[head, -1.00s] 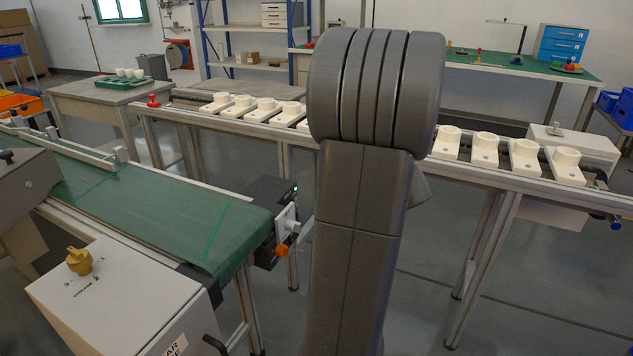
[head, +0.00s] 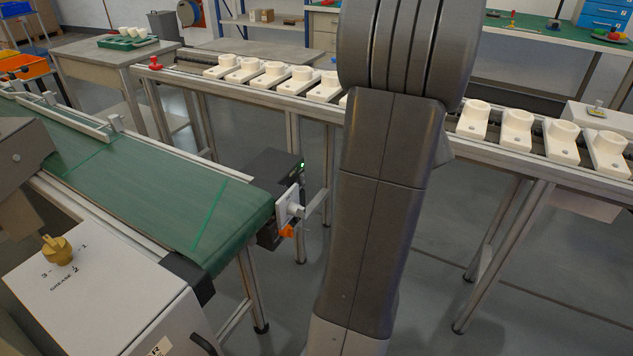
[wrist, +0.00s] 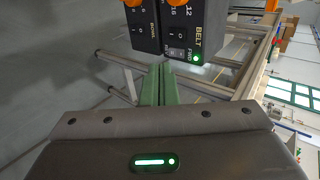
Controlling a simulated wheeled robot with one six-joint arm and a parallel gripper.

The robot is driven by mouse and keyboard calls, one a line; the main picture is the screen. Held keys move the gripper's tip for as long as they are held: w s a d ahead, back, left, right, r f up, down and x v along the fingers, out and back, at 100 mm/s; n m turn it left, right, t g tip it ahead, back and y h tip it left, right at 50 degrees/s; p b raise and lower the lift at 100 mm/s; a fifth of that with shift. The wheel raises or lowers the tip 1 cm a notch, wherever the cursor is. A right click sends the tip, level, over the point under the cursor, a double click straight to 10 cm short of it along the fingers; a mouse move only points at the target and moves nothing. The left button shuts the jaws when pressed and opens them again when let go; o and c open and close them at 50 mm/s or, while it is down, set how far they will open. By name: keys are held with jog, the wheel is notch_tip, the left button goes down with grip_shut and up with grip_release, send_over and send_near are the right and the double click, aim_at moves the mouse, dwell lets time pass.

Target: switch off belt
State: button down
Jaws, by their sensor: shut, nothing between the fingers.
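The belt control box (wrist: 183,40) is at the top of the wrist view, cut off by the edge. A green light (wrist: 195,57) glows on the BELT side. In the head view the dark box (head: 279,190) hangs at the near end of the green belt (head: 160,185), also with a green light. My gripper (wrist: 160,70) is shut and empty; its green fingers point toward the box, apparently just short of it. Contact cannot be told.
A roller line (head: 420,125) with several white sockets runs across behind my arm. A grey cabinet (head: 100,300) with a brass knob (head: 57,249) stands at the lower left. Metal legs and rails surround the box. Open floor lies at the right.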

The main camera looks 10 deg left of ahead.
jog(key=a+r+b+x, duration=0.1)
jog(key=b+x, duration=0.3)
jog(key=x, duration=0.8)
jog(key=shift+w+a+r, duration=0.45)
jog(key=shift+a, duration=0.1)
jog(key=shift+r, duration=0.1)
jog(key=shift+a+p, duration=0.2)
jog(key=shift+p, duration=0.4)
